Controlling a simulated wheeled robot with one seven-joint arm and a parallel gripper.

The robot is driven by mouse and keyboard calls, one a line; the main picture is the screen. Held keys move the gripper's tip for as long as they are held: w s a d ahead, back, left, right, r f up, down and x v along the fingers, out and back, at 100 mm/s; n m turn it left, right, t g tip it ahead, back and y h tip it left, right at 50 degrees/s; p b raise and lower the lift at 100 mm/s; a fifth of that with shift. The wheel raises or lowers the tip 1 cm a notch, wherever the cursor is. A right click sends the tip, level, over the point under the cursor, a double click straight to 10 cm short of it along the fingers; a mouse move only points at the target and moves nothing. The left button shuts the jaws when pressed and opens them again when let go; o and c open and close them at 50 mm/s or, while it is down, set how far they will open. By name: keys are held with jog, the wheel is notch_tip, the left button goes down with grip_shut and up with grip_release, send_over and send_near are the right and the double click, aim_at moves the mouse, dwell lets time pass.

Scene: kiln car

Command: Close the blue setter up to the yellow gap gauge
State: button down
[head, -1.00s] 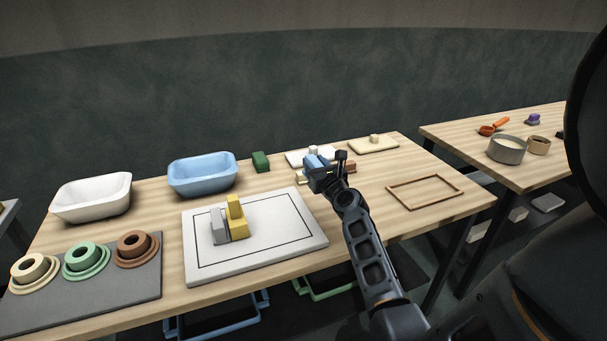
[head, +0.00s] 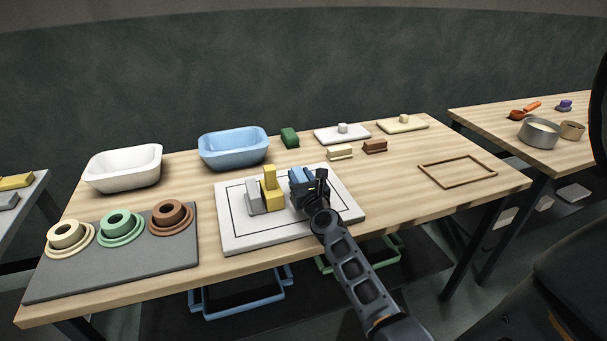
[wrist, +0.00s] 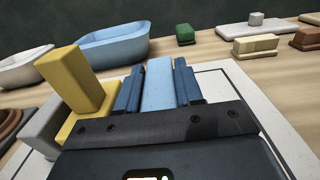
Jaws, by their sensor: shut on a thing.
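The yellow gap gauge (head: 270,188) stands on the white board (head: 237,238), with a grey block (head: 252,196) against its left side. It has a tall upright part on a lower base, and also shows in the wrist view (wrist: 72,80). My gripper (head: 304,181) is shut on the blue setter (wrist: 159,84), just right of the gauge over the board. In the wrist view the setter lies between my two dark fingers. A narrow space seems to part the left finger from the gauge. Whether the setter touches the board is hidden.
A blue basin (head: 233,148) and a white basin (head: 124,167) stand behind. A green block (head: 289,137), a cream block (head: 340,153) and a brown block (head: 375,146) lie at the back. The board's right part is free.

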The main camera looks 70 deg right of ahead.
jog(key=shift+w, duration=0.1)
jog(key=shift+w+a+f, duration=0.35)
jog(key=shift+w+a, duration=0.25)
jog(key=shift+w, duration=0.05)
dwell(0.6)
jog(key=shift+w+a+p, duration=0.3)
jog(key=shift+w+a, duration=0.4)
jog(key=shift+w, duration=0.1)
dwell(1.7)
jog(key=shift+f, duration=0.2)
dwell(0.9)
jog(key=c, duration=0.6)
grip_release()
jog(key=shift+c, duration=0.2)
jog(key=shift+s+f, duration=0.1)
